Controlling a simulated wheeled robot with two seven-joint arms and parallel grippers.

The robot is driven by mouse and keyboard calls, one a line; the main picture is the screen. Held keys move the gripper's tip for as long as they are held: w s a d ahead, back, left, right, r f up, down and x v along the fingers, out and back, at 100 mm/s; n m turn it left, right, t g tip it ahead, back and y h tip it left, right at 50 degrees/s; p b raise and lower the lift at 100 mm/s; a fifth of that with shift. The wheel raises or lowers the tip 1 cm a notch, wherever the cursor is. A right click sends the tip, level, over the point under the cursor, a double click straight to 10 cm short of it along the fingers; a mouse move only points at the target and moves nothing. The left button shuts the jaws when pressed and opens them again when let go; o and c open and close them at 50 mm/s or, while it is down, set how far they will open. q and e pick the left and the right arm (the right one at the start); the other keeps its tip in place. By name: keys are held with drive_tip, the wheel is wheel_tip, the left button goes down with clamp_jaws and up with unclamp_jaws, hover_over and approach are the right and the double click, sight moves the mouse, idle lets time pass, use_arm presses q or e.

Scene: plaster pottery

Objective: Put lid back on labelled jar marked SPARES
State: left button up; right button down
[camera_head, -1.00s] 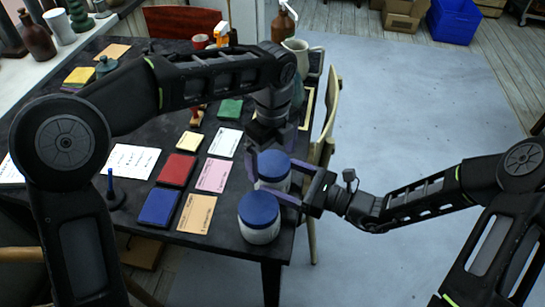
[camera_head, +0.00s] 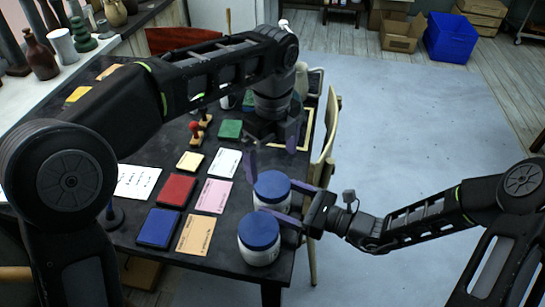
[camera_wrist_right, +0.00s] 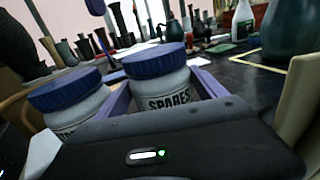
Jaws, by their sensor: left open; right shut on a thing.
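The dark table (camera_head: 140,205) holds a red pad (camera_head: 177,190), a blue pad (camera_head: 159,227), a green pad (camera_head: 230,129), cards and stamps to the left. A wooden chair (camera_head: 326,140) stands at the table's right edge. Open floor lies to the right.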

unclamp_jaws()
drive_tip(key=shift+d, duration=0.1)
drive_tip(key=v, duration=0.7)
drive_tip(key=shift+s+d, duration=0.25)
idle(0.4)
